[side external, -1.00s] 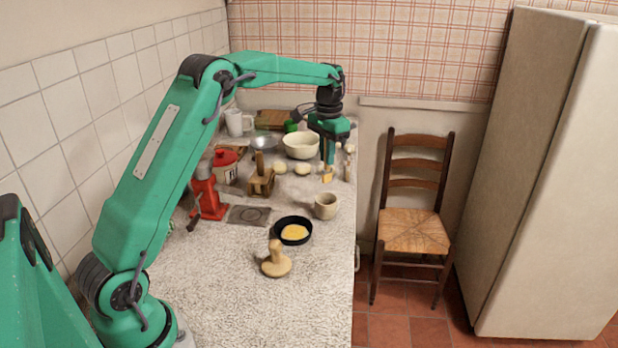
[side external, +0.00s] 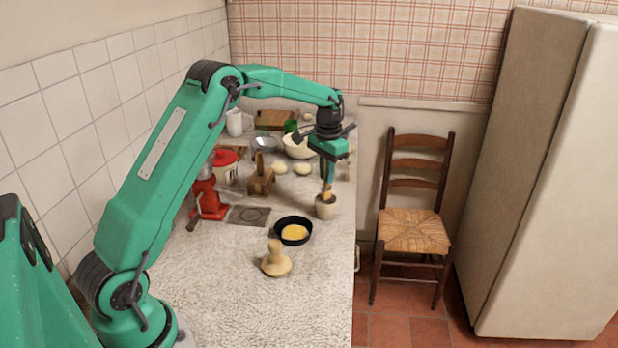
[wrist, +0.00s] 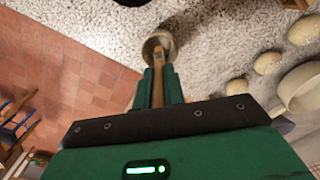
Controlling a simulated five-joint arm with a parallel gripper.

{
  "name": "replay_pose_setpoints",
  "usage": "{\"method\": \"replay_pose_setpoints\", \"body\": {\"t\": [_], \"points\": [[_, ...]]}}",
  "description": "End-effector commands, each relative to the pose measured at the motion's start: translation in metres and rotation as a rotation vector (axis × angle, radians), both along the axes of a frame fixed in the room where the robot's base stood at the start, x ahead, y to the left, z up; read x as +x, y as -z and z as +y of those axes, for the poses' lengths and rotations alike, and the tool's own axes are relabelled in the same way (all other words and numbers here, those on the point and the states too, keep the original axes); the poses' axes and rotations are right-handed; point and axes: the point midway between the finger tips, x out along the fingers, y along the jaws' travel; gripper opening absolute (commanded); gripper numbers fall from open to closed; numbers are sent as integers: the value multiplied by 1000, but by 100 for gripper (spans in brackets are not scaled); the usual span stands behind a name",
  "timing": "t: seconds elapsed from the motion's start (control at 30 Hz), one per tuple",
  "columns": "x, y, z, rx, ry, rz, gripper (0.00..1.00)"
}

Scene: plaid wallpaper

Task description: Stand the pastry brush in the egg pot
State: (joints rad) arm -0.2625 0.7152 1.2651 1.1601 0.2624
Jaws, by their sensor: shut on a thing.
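My gripper (side external: 327,176) is shut on the pastry brush (side external: 326,195) and holds it upright, bristles down. The egg pot, a small beige cup (side external: 325,209), stands on the worktop directly below. In the side view the tan bristle end overlaps the pot's rim. In the wrist view my gripper (wrist: 159,78) grips the wooden handle, and the brush (wrist: 157,64) reaches over the mouth of the pot (wrist: 151,45). I cannot tell how far the bristles are inside the pot.
Dough balls (side external: 302,169), a cream bowl (side external: 298,148) and a wooden block (side external: 260,183) stand behind. The worktop's right edge is close to the pot.

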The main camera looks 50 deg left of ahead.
Motion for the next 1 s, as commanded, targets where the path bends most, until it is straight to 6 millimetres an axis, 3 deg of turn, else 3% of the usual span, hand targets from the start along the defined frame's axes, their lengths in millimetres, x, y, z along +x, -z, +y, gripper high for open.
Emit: {"method": "replay_pose_setpoints", "body": {"t": [0.5,1.0], "points": [[0,27,0,0,0,1,0],[0,32,0,0,0,1,0]]}}
